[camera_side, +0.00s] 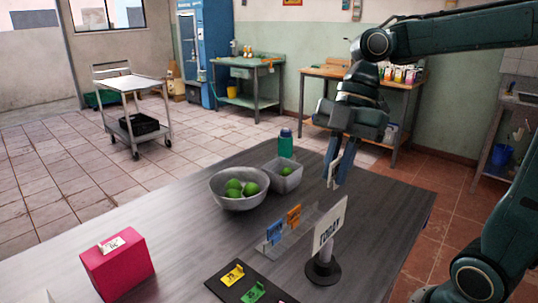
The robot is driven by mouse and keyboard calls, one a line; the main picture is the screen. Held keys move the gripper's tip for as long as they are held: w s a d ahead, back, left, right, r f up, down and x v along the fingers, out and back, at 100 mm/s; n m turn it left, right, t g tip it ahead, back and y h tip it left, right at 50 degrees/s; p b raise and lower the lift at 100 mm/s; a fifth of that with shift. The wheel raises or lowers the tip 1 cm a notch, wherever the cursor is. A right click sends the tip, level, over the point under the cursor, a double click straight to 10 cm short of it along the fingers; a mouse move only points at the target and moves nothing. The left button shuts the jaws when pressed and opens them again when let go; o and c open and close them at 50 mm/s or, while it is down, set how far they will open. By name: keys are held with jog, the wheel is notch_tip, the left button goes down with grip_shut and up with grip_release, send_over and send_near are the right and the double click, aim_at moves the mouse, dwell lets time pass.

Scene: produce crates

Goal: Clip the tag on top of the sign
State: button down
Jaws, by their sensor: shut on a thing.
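My gripper (336,172) is above and behind the sign's top edge, pointing down. It is shut on a thin pale tag (337,165), seen nearly edge-on, so its face cannot be read. The tag's lower end appears a little above the sign. A blue tag (274,232) and an orange tag (294,216) stand on a clear rack left of the sign.
A black mat (222,289) holds a yellow tag (232,275) and a green tag (253,292). A grey bowl (237,202) of green fruit, a grey crate (287,181), a teal bottle (285,145) and a pink box (122,271) stand on the table (185,232).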

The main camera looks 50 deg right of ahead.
aim_at(329, 212)
jog(key=shift+f, duration=2.2)
jog(key=shift+f, duration=1.35)
dwell(2.9)
jog(key=c, duration=0.9)
grip_release()
jog(key=shift+r, duration=0.1)
jog(key=shift+c, duration=0.2)
jog(key=shift+r, duration=0.2)
